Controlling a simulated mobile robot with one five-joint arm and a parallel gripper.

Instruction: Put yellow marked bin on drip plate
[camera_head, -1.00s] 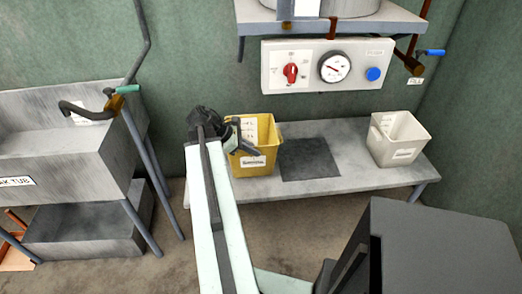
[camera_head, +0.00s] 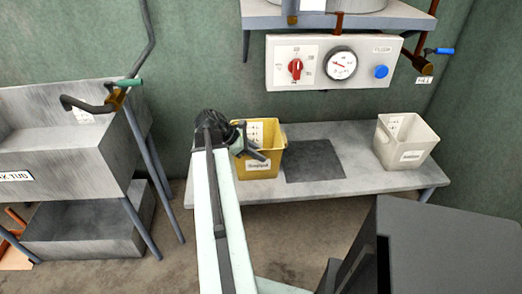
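The yellow bin (camera_head: 268,136) stands upright on the low grey bench, with a white label on its front and a marked white panel inside. A dark square plate (camera_head: 314,161), which looks like the drip plate, lies flat on the bench just right of the bin. My gripper (camera_head: 254,141) is at the bin's left side, with its fingers spread apart. The fingers overlap the bin's left front in this view, hiding part of it. I cannot tell whether they touch it.
A whitish bin (camera_head: 404,143) stands at the bench's (camera_head: 365,181) right end. A control panel (camera_head: 334,62) with a red knob, gauge and blue button hangs above the bench. A grey tub (camera_head: 52,140) is at the left. The dark plate is bare.

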